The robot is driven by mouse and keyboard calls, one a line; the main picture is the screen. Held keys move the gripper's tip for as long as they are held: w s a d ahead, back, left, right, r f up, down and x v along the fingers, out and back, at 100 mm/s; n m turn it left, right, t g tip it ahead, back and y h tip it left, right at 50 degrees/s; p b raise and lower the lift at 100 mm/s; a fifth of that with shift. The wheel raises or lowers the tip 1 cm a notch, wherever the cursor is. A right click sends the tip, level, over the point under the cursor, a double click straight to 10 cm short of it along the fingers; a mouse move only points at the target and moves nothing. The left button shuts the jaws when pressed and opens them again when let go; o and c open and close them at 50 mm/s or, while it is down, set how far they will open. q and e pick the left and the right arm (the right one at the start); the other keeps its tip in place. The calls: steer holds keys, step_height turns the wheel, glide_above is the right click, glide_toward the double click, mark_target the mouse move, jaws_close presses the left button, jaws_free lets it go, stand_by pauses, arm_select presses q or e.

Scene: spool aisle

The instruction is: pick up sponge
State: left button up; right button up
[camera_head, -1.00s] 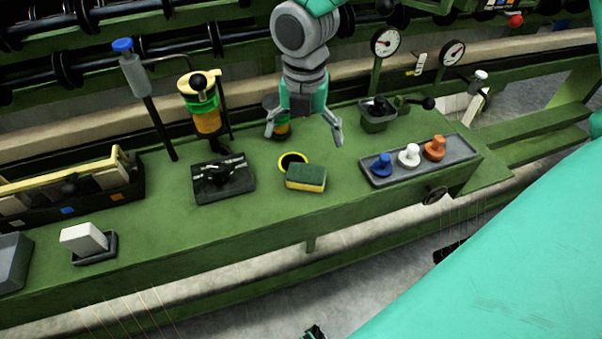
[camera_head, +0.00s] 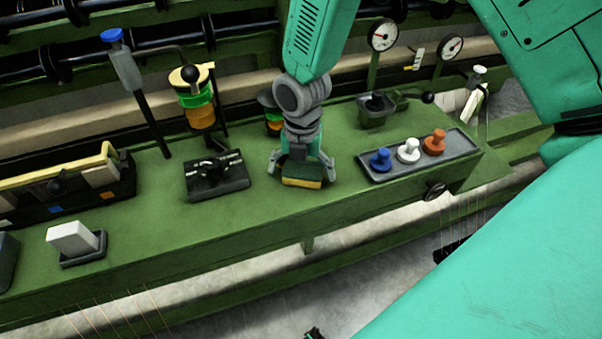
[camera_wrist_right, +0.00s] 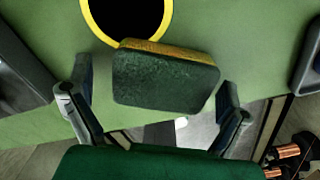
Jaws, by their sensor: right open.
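The sponge (camera_head: 302,181), dark green on top with a yellow layer below, lies on the green bench near its front edge. My right gripper (camera_head: 302,172) is open and low over it, with one finger on each side. In the right wrist view the sponge (camera_wrist_right: 165,78) lies between the two open fingers of the gripper (camera_wrist_right: 155,112), with a visible gap at each side. A yellow-rimmed dark round hole (camera_wrist_right: 126,15) is beside the sponge there. My left gripper is not in view.
A tray (camera_head: 376,176) with blue, white and orange knobs stands close to the right. A black device (camera_head: 217,177) stands to the left. Bare green bench lies between.

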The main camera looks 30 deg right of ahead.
mark_target(303, 168)
steer(key=shift+d, duration=0.15)
steer(key=c, duration=0.8)
steer(key=shift+c, duration=0.2)
steer(key=shift+r, duration=0.2)
step_height(303, 168, up, 10)
steer(key=shift+f+p, duration=0.15)
steer(key=shift+p, duration=0.85)
steer(key=shift+o, duration=0.8)
steer(key=c, duration=0.5)
